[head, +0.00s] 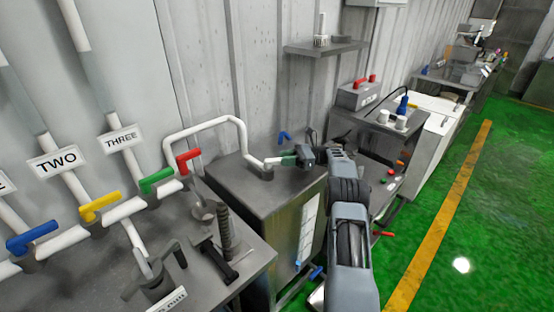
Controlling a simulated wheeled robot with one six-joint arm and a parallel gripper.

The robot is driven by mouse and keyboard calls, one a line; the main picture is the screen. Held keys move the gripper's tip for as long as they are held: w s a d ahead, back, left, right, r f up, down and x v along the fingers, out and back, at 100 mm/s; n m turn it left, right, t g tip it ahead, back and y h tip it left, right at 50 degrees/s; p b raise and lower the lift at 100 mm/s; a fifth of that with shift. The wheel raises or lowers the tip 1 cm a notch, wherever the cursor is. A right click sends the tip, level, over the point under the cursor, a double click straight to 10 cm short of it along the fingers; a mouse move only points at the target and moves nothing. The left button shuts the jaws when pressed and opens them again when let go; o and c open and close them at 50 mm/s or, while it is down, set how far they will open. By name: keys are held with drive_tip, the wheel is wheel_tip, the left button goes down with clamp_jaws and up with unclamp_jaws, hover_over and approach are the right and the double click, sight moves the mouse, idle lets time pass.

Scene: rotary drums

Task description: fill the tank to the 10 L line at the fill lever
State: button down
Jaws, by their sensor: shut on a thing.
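The tank (258,192) is a grey metal box in the middle of the head view. A white strip with marks (308,228), like a level scale, runs down its front; its lines and the liquid level are too small to read. A white pipe (240,122) arches over to the tank's top. The fingers are small and partly hidden by my wrist.
A bench at left carries pipes with blue (32,237), yellow (100,206), green (156,180) and red (188,160) handles. A blue handle (316,272) is low on the tank front. A shelf unit (352,127) stands behind my arm. Green floor (480,230) at right is clear.

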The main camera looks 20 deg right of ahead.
drive_tip(key=shift+g, duration=0.3)
drive_tip(key=c, duration=1)
unclamp_jaws()
drive_tip(key=shift+o, duration=0.2)
drive_tip(key=shift+r, duration=0.15)
drive_tip(key=shift+w+r, duration=0.1)
drive_tip(key=shift+r, duration=0.3)
wheel_tip(320, 180, up, 2)
drive_tip(key=shift+r, duration=0.25)
drive_tip(key=s+a+r+b, duration=0.2)
drive_tip(key=s+r, duration=0.7)
drive_tip(key=s, duration=0.5)
drive_tip(key=shift+a+r+b, duration=0.2)
drive_tip(key=shift+a+b, duration=0.05)
drive_tip(key=shift+b, duration=0.05)
